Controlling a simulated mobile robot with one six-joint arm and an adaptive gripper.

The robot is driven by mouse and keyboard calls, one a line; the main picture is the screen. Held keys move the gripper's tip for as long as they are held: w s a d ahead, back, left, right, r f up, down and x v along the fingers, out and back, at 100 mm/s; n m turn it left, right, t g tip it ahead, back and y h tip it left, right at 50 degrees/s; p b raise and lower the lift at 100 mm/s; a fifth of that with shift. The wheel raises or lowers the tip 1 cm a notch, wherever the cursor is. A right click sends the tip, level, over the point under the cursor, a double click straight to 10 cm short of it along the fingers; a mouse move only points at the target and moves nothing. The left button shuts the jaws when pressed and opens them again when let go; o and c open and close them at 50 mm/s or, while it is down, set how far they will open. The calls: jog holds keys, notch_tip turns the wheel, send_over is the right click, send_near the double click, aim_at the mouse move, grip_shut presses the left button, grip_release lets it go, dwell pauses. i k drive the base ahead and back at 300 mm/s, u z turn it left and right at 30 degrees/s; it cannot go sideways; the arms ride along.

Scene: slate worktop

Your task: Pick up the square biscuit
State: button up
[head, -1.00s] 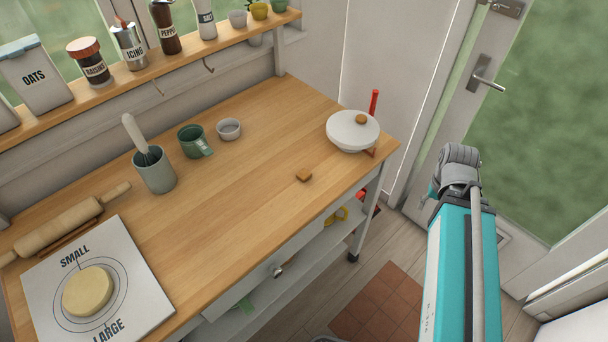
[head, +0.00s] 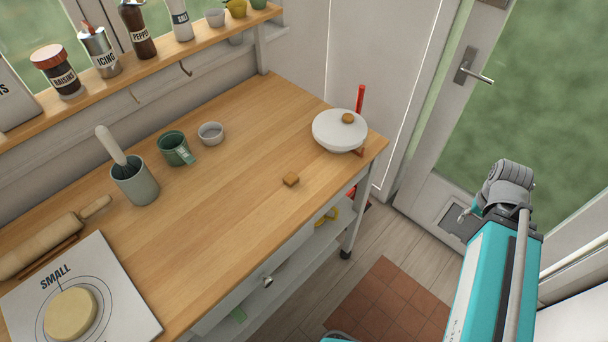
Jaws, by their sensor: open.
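The square biscuit (head: 291,180) is a small brown block lying flat on the wooden worktop, near its front edge and toward the right end. Nothing touches it, and bare wood surrounds it. My arm (head: 500,255), teal with a grey joint at its top, stands at the right of the head view over the floor, well apart from the worktop. A small grey part juts out left of that joint, but I cannot make out my gripper's fingers.
A white lidded pan (head: 340,133) stands behind and right of the biscuit. A green mug (head: 174,148), a small bowl (head: 211,133) and a whisk pot (head: 134,181) stand to the left. A rolling pin (head: 50,238) and white board (head: 125,320) lie far left. The worktop's middle is clear.

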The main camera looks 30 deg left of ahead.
aim_at(291, 179)
jog(key=z, duration=0.85)
jog(key=k, duration=1.25)
jog(key=u, duration=1.55)
